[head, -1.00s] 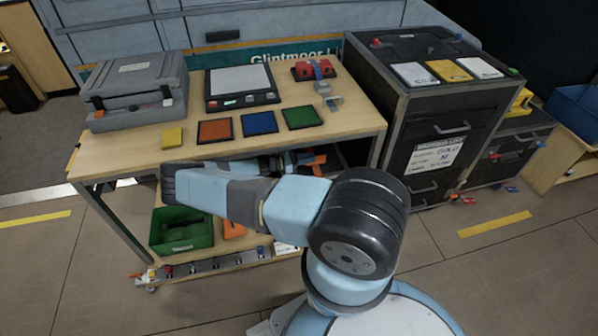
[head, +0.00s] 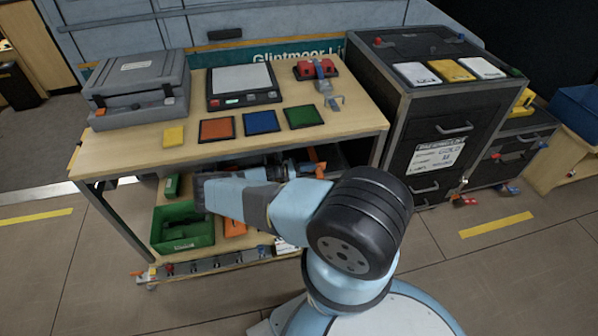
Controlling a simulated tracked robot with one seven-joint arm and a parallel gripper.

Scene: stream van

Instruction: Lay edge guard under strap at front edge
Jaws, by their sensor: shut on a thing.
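My gripper (head: 300,167) is at the table's front, just below the top's edge, and is partly hidden by my arm. It is shut on an orange piece (head: 318,170), of which only small parts show; I cannot tell its full shape. A red device (head: 315,68) with a grey metal part (head: 326,92) below it lies at the back right of the wooden table top (head: 350,125). I cannot make out a strap running over the front edge. Another orange piece (head: 235,228) lies on the lower shelf, partly behind my arm.
A green bin (head: 182,232) stands on the lower shelf. The table top carries a grey case (head: 137,88), a screen device (head: 242,85) and coloured pads (head: 261,122). A dark cabinet (head: 440,120) stands close at the right.

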